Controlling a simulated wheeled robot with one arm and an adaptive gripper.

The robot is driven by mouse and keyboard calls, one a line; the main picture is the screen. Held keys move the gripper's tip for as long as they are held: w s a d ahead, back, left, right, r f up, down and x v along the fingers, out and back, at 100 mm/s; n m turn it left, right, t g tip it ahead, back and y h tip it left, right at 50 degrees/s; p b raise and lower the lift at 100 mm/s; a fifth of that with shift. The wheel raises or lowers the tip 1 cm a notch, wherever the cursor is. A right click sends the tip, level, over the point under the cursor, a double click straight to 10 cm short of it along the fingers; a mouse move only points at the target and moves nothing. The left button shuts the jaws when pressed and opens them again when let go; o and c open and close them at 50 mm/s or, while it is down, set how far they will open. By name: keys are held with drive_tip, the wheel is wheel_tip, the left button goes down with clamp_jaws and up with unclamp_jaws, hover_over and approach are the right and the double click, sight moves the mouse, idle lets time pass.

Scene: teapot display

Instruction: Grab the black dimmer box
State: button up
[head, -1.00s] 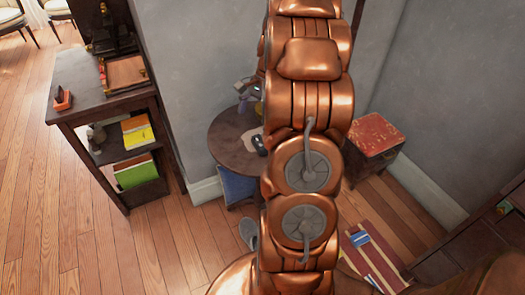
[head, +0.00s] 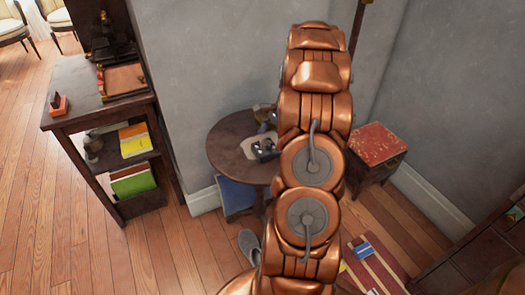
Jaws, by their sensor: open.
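A small black object (head: 265,148), which looks like the dimmer box, sits on a pale sheet (head: 248,146) on the round dark wooden table (head: 228,158). It is small in the head view and its details are hard to tell. My copper-coloured arm rises through the middle of the view just right of it and covers the table's right side. My gripper cannot be made out; it seems hidden behind the arm. A small purplish thing and a golden-brown thing (head: 264,112) show at the table's back; I cannot tell what they are.
A dark shelf (head: 62,120) with books stands at the left. A red-topped stool (head: 377,143) stands right of my arm. A blue thing (head: 235,194) is below the table. Grey walls close off the back. Wooden floor (head: 50,235) is clear at the left.

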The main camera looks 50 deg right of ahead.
sight(266, 147)
drive_tip(key=shift+x, duration=1.6)
drive_tip(key=c, duration=1.1)
